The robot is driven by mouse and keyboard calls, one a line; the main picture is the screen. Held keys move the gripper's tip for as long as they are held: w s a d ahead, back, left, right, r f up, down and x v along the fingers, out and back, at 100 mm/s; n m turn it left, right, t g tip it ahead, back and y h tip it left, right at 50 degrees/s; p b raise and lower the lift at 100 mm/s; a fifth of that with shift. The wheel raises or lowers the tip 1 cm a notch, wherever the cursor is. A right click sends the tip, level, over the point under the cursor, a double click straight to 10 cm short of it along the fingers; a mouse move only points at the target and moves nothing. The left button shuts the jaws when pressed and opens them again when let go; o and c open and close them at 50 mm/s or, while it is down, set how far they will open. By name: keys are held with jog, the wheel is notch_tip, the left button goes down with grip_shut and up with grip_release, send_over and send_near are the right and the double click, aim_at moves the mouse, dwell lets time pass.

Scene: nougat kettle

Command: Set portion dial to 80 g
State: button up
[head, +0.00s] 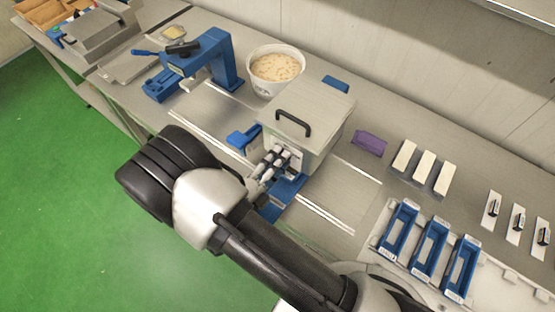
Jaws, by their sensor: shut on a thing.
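My gripper (272,166) is at the front face of a grey box-shaped machine (310,117) with a black handle on its lid. The fingers are shut at a pale panel on that face. The portion dial is hidden behind the fingers, so its setting cannot be read. A blue part (290,186) of the machine shows just below and to the right of the fingers. My arm covers the area in front of the machine.
A white tub of nutty mix (276,72) stands behind the machine, and a blue press (200,65) stands at left. A purple cloth (369,143), white bars (424,165) and blue trays (430,247) lie at right. Metal rails flank the machine.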

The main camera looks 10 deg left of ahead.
jog(key=o, duration=1)
jog(key=shift+o, duration=0.2)
jog(key=v, duration=1.2)
jog(key=shift+d, duration=0.1)
